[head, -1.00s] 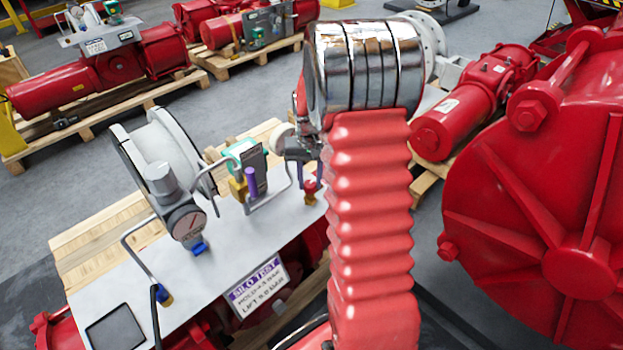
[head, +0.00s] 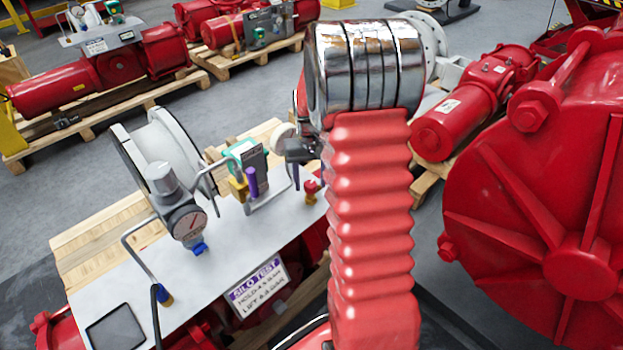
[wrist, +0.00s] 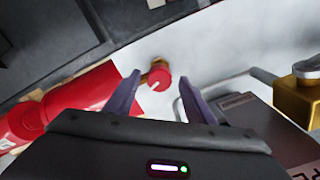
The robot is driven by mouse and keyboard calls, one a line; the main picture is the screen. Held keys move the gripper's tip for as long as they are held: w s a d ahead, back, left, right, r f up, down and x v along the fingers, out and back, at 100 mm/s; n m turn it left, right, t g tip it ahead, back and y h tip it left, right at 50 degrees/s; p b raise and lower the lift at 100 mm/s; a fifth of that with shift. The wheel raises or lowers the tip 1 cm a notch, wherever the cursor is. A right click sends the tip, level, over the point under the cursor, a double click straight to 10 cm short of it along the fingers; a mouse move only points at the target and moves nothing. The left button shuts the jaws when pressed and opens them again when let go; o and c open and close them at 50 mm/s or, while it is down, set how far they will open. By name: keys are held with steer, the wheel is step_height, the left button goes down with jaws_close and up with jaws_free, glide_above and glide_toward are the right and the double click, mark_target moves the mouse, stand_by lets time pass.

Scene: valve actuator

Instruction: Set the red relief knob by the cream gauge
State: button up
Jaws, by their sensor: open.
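The red relief knob (head: 312,187) sits on a brass fitting at the right end of the pale panel (head: 230,225). In the wrist view the knob (wrist: 161,79) has a short white mark and shows between my finger tips, with the fingers apart. My gripper (head: 297,172) is open and empty, near the knob in the head view; contact cannot be told. My dark purple fingers show in the wrist view (wrist: 158,84). The round gauge (head: 188,222), with a pale face and red needle, stands at the panel's left part.
A teal-topped device (head: 246,160) with brass and purple parts stands left of the knob, behind a bent metal tube. A white flanged wheel (head: 160,150) stands behind the gauge. A large red housing (head: 545,190) fills the right.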

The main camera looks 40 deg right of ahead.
mark_target(311, 187)
steer(key=shift+r, duration=0.15)
step_height(311, 187, up, 14)
steer(key=shift+f, duration=0.25)
stand_by(0.3)
steer(key=shift+w+f, duration=0.1)
stand_by(0.4)
steer(key=s+a+r+n+t, duration=0.2)
steer(key=s+a+r, duration=0.2)
steer(key=s+a, duration=0.6)
steer(key=s+a+r+n+t, duration=0.3)
steer(key=s+a, duration=0.7)
steer(key=a, duration=0.4)
steer(key=shift+s+r+t, duration=0.25)
steer(key=shift+r+t, duration=0.05)
steer(key=shift+r, duration=0.4)
steer(key=shift+c, duration=0.4)
stand_by(0.9)
